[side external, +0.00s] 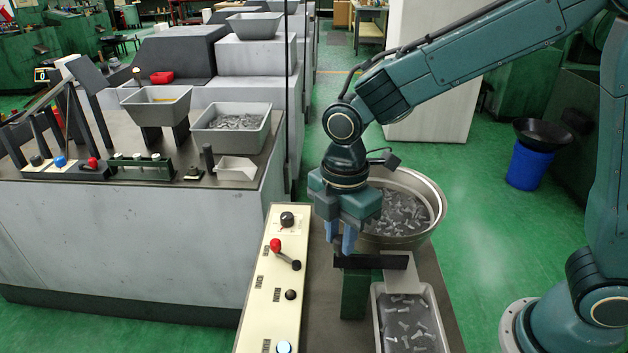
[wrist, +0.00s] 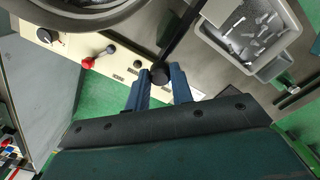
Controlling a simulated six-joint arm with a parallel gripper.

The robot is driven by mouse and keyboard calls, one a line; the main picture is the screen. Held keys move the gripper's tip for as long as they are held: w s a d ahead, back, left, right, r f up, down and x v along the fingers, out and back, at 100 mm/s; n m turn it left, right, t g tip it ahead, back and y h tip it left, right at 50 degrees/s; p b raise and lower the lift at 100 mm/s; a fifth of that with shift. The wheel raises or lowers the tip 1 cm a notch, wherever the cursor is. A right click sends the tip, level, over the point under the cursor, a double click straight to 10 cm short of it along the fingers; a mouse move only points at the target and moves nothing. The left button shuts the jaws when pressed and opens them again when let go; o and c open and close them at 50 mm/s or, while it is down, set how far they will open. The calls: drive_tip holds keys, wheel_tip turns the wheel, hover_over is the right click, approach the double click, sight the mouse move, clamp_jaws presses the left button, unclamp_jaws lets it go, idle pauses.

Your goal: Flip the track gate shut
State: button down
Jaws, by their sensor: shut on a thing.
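The track gate looks to be the dark bar (side external: 385,261) lying level across the top of a green block (side external: 354,295), by a pale chute plate (side external: 402,282). In the wrist view the gate is a black rod (wrist: 183,30) with a round black knob (wrist: 160,74) at its near end. My gripper (side external: 344,248) points down at the bar's left end. Its blue fingers (wrist: 159,80) stand on either side of the knob and are shut on it. In the side view the fingers and bar hide the knob.
A steel bowl of bolts (side external: 439,209) stands behind my gripper. A grey tray of bolts (side external: 378,318) lies below the chute. To the left is a cream control panel (side external: 262,310) with a red-knobbed lever (side external: 276,245). A grey bench (side external: 120,240) stands further left, across a gap.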

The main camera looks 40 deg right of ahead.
sight(356, 255)
drive_tip(key=shift+s+d, duration=1)
drive_tip(key=shift+d, duration=0.05)
drive_tip(key=c, duration=1.2)
unclamp_jaws()
drive_tip(key=shift+r, duration=0.1)
drive_tip(key=shift+r, duration=0.55)
wheel_tip(356, 255, up, 12)
drive_tip(key=shift+r, duration=0.25)
